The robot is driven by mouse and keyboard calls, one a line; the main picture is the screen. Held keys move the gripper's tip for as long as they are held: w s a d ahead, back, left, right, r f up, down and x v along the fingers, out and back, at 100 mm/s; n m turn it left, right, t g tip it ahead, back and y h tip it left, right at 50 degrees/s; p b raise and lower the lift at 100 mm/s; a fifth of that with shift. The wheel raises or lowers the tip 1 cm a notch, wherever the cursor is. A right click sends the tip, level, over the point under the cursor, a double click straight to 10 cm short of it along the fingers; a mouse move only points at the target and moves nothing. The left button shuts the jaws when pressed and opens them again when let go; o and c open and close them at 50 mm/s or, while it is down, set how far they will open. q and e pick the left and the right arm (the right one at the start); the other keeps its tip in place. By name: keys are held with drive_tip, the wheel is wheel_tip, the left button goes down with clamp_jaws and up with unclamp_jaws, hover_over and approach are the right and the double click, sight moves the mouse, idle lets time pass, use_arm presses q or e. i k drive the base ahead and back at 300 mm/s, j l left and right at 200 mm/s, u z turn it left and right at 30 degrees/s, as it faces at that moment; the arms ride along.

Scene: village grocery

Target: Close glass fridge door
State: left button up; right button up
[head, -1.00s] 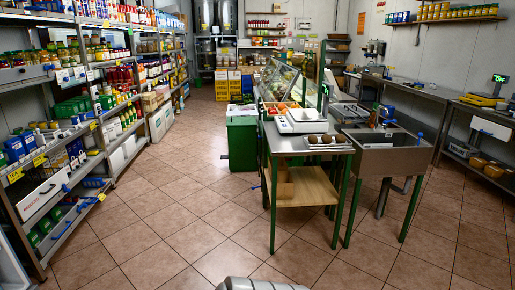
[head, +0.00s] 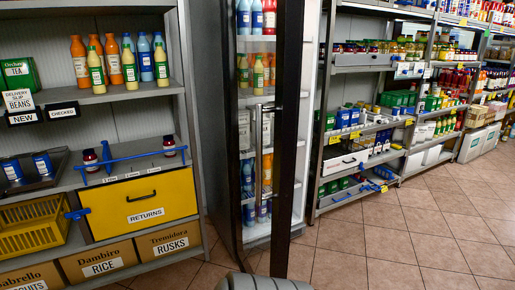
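A vertical metal handle (head: 258,150) shows at the middle of the door. Bottles in blue, orange and yellow-green show through the glass. The exact opening angle is hard to tell. Neither of my grippers is in view.
A shelf unit (head: 190,130) with bottles, a yellow returns drawer (head: 137,205) and cardboard boxes (head: 97,262) stands left of the fridge. Stocked grocery shelves (head: 352,145) run along the right. The tiled floor (head: 400,245) in front and to the right is clear.

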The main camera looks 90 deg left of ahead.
sight(291, 14)
drive_tip(key=u, duration=2.85)
